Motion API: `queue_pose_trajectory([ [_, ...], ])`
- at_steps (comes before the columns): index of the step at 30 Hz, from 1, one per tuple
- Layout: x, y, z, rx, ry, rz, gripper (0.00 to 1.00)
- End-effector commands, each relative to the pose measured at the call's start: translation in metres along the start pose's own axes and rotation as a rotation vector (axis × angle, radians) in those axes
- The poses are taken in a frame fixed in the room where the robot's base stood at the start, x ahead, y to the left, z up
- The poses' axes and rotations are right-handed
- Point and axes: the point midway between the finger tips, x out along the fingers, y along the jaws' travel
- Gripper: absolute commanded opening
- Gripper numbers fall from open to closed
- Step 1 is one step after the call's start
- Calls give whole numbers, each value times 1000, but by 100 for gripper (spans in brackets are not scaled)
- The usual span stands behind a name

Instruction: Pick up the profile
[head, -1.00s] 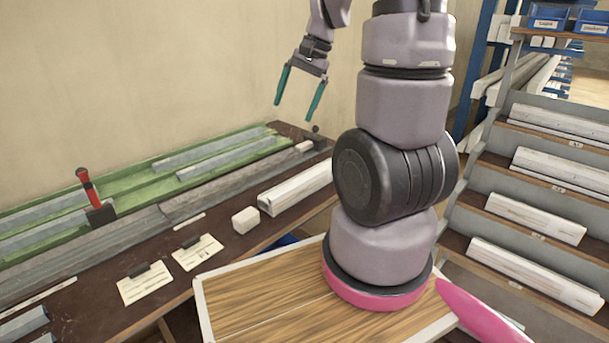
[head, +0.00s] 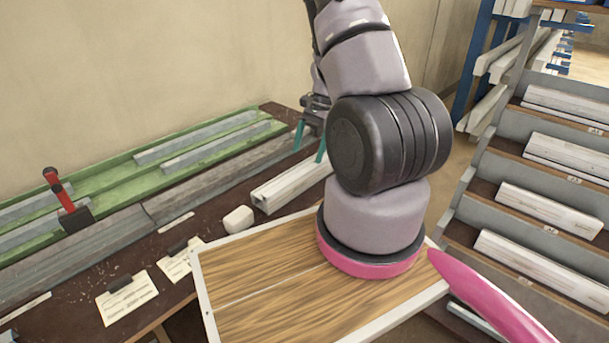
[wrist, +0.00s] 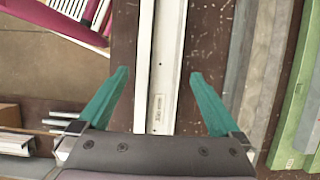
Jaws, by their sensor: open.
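The profile (head: 290,186) is a long white bar with an open channelled end, lying on the dark brown bench. My arm hides its far end in the head view. In the wrist view the profile (wrist: 163,65) runs lengthwise up the picture between the two fingers, with a small printed label on it. My gripper (head: 309,142) is over the far part of the profile, its teal fingers pointing down. In the wrist view my gripper (wrist: 158,85) is open, one finger on each side of the profile, with visible gaps. I cannot tell the exact height above it.
A small white block (head: 238,219) lies near the profile's near end. A green rack (head: 120,182) with grey bars and a red-handled clamp (head: 66,200) are along the wall side. Paper cards (head: 127,297) lie on the bench. A stepped rack (head: 490,205) of white profiles stands right.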

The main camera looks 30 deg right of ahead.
Motion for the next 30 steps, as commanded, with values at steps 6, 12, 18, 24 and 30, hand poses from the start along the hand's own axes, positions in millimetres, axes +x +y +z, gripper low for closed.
queue_pose_trajectory([
  [6,20,1,0,0,-2,3,100],
  [12,49,1,-1,1,-1,2,100],
  [18,58,1,-1,0,0,-1,100],
  [24,58,1,-1,-1,0,-1,77],
  [30,57,0,-1,-1,0,-1,1],
])
